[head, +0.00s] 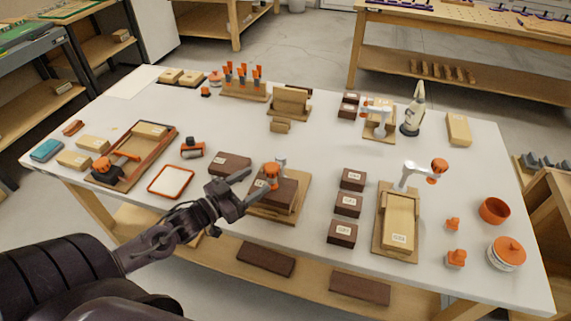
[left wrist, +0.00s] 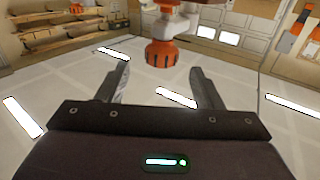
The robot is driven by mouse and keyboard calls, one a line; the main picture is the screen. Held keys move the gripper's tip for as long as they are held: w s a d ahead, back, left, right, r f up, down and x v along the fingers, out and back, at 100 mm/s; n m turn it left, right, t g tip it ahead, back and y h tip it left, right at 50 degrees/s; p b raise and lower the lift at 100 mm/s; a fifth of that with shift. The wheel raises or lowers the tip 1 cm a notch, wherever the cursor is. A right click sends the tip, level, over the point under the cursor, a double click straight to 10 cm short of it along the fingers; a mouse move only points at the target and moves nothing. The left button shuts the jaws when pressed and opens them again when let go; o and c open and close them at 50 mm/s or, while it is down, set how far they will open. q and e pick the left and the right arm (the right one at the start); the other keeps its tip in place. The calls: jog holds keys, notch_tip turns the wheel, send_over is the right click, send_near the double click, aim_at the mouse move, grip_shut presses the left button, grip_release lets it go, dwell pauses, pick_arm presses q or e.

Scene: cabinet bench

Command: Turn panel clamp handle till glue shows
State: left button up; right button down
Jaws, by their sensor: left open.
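A panel clamp with an orange knob-like handle (head: 271,170) stands on dark brown blocks (head: 284,194) on a wooden board in the middle front of the bench. My left gripper (head: 256,182) is open beside the handle, to its left, with its fingers pointing toward it. In the left wrist view the ribbed orange handle (left wrist: 161,54) shows between and beyond the open fingers (left wrist: 159,76), and I see no grip on it. I see no glue at the block joint; the gripper hides part of the board's left side. My right gripper is not in view.
A second clamp with an orange handle (head: 438,168) stands over a tan panel to the right. A dark block (head: 230,164) and an orange-rimmed tray (head: 171,181) lie left of the gripper. Small dark blocks (head: 347,205) stand to the right. A glue bottle (head: 414,110) stands farther back.

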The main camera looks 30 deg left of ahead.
aim_at(272, 170)
pick_arm(q)
jog(key=x, duration=0.3)
jog(key=shift+a, duration=0.25)
jog(key=x, duration=0.3)
jog(key=shift+w+d, duration=0.25)
jog(key=shift+w, duration=0.3)
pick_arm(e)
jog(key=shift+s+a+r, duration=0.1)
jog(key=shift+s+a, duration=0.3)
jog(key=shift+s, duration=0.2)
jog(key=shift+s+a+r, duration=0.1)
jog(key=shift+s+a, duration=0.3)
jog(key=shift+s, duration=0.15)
pick_arm(q)
jog(key=c, duration=0.6)
jog(key=shift+c, duration=1.8)
jog(key=shift+f, duration=0.1)
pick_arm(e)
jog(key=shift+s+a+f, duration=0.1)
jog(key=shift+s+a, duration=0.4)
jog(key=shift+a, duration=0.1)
pick_arm(q)
jog(key=shift+m+h, duration=0.3)
jog(key=shift+h, duration=0.1)
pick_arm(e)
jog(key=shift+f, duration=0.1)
